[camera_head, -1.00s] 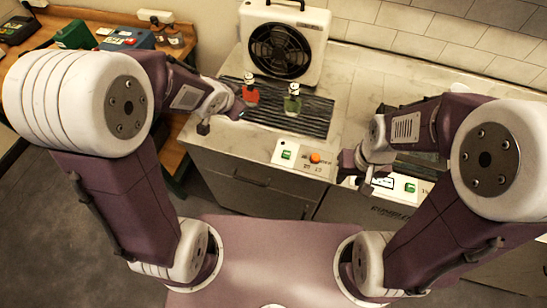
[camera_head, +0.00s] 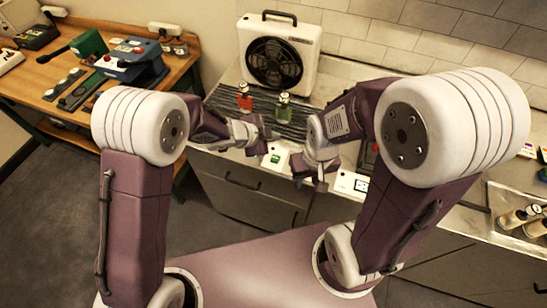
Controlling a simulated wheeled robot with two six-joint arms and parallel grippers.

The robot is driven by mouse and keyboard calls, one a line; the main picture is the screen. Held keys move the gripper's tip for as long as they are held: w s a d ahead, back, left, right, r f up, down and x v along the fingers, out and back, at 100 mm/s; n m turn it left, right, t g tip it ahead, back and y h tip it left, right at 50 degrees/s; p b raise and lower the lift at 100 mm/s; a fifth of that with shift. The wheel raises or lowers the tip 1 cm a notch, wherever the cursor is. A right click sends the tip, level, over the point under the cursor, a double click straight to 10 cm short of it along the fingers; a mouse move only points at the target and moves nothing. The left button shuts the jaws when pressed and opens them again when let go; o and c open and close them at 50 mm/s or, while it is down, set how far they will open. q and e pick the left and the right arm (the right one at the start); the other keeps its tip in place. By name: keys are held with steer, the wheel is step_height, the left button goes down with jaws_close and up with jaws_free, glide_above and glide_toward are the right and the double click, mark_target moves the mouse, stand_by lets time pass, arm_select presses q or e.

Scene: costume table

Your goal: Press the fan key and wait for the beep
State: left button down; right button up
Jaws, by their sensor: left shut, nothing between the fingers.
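A white box fan (camera_head: 275,55) with a dark round grille stands at the back of the counter. A white control panel with a green key (camera_head: 275,158) is on the counter's front edge; part of it is hidden by my grippers.
A bottle of red liquid (camera_head: 245,102) and a bottle of green liquid (camera_head: 284,108) stand on a dark ribbed mat before the fan. A wooden bench (camera_head: 30,95) with devices is at left. A tray with pale bottles (camera_head: 512,217) is at far right.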

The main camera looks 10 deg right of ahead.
mark_target(273, 160)
arm_select(q)
steer(key=shift+s, duration=0.1)
steer(key=shift+f, duration=0.1)
step_height(273, 160, down, 8)
steer(key=b, duration=0.8)
steer(key=shift+f+b, duration=0.25)
steer(key=shift+b, duration=0.2)
steer(key=shift+f, duration=0.15)
stand_by(1.2)
steer(key=shift+f, duration=0.25)
steer(key=shift+f+b, duration=0.5)
steer(key=shift+b, duration=0.1)
stand_by(0.5)
steer(key=shift+r, duration=0.15)
steer(key=shift+r+p, duration=0.75)
steer(key=shift+p, duration=0.2)
